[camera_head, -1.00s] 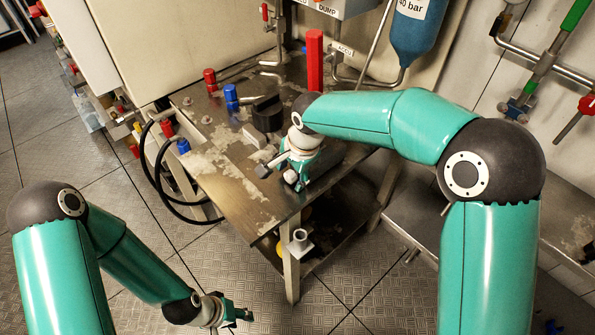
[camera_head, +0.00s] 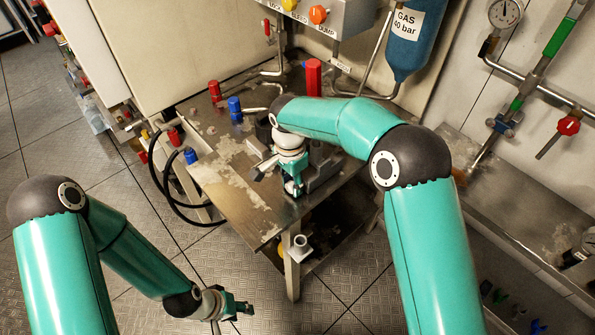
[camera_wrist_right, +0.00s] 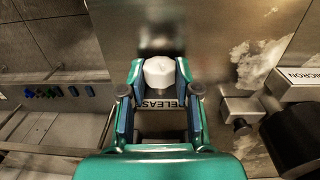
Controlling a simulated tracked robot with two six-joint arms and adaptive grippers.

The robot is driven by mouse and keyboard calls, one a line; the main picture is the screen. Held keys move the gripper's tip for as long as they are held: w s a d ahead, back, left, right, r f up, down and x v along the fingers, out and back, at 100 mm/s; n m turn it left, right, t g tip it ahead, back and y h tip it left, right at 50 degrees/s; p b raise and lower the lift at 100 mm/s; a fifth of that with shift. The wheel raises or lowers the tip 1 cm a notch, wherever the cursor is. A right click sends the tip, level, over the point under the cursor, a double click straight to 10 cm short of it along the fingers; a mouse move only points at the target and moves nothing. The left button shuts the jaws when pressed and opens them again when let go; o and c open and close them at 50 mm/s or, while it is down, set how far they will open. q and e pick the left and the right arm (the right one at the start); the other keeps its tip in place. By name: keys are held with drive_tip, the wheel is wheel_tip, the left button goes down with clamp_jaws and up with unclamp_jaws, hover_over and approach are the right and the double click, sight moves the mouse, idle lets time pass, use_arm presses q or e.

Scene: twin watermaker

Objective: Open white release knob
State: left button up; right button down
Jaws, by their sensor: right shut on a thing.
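The white release knob (camera_wrist_right: 159,73) is in the right wrist view, with a label reading "RELEAS" (camera_wrist_right: 160,103) beside it. My right gripper (camera_wrist_right: 160,75) is shut on the knob, one finger on each side.
The metal bench (camera_head: 240,193) carries red (camera_head: 214,92) and blue (camera_head: 235,108) fittings and a red upright part (camera_head: 313,76). A control box (camera_head: 322,14) and a blue gas bottle (camera_head: 414,50) stand behind.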

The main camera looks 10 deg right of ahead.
drive_tip(key=shift+w+a+r+g+h+p, duration=0.25)
drive_tip(key=shift+g+h+p, duration=0.2)
drive_tip(key=shift+p, duration=0.55)
drive_tip(key=shift+d+f+g+h+p, duration=0.1)
drive_tip(key=shift+g+h+p, duration=0.15)
drive_tip(key=shift+g+p, duration=0.2)
use_arm(q)
wheel_tip(320, 180, up, 4)
drive_tip(key=shift+r, duration=0.1)
use_arm(e)
drive_tip(key=c, duration=0.8)
unclamp_jaws()
drive_tip(key=shift+f, duration=0.1)
drive_tip(key=shift+v, duration=5.9)
